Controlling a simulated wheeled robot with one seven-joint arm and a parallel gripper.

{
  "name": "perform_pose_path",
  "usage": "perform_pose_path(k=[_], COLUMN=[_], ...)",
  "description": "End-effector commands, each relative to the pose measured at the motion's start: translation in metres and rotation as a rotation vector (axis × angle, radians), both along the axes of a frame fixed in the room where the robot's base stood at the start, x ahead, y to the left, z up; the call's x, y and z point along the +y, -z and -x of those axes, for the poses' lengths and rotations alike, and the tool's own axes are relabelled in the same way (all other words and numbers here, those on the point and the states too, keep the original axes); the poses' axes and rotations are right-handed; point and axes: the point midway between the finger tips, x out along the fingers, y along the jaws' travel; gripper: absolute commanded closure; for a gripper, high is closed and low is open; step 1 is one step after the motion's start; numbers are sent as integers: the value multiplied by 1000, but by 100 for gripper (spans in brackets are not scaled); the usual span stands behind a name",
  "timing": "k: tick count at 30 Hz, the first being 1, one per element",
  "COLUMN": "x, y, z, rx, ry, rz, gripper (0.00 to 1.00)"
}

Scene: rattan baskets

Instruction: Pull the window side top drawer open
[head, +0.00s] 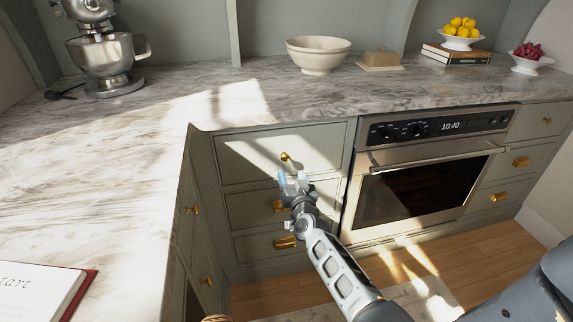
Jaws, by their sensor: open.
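A grey-green top drawer (250,158) with a small brass knob (286,157) is left of the oven and appears shut. Sunlight falls across its front. My gripper (292,178) is in front of this drawer, just below the knob in the picture, with its two fingers apart and nothing between them. I cannot tell how far the fingertips are from the drawer front. No window is in view.
Lower drawers with brass cup pulls (286,242) are below, partly behind my gripper and arm. The oven (425,175) with its bar handle is to the right. The marble counter (140,150) turns a corner at left, carrying a mixer (105,60) and a bowl (318,55).

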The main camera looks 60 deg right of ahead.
Motion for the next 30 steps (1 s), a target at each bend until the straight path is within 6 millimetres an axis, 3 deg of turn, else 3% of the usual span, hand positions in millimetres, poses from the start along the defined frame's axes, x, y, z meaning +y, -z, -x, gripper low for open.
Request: perform_pose_path(k=[15,28,30], x=[-52,-60,-60], y=[0,-1,-1], z=[-43,-50,-50], rx=[-2,0,0], ry=[2,2,2], rz=[0,0,0], gripper=[41,41,46])
